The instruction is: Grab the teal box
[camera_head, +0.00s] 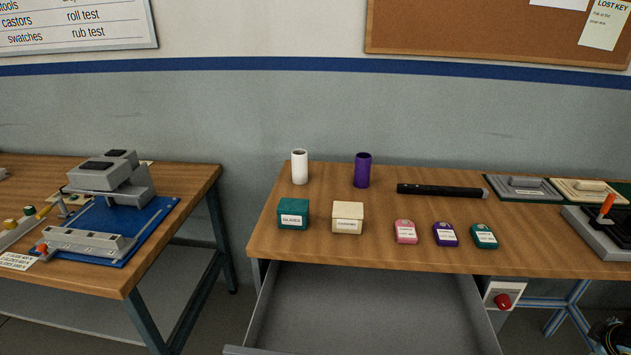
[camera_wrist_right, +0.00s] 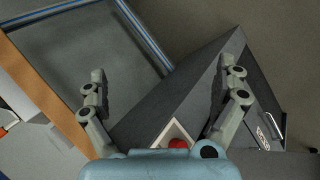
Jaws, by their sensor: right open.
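The teal box (camera_head: 293,214) with a white label stands on the left part of the right-hand wooden table in the head view, near its front left corner. A cream box (camera_head: 347,217) stands just right of it, apart from it. My right gripper (camera_wrist_right: 165,85) shows in the right wrist view with its two fingers wide apart and nothing between them. Below it there are a dark grey cabinet side and the floor; the teal box does not show there. My left gripper is in neither view.
An open, empty-looking grey drawer (camera_head: 370,310) juts out under the table's front edge. Behind the boxes stand a white cylinder (camera_head: 299,168) and a purple cylinder (camera_head: 362,171). Pink (camera_head: 405,232), purple (camera_head: 445,235) and teal (camera_head: 484,236) small tags lie to the right. A red button (camera_head: 502,301) sits below the tabletop.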

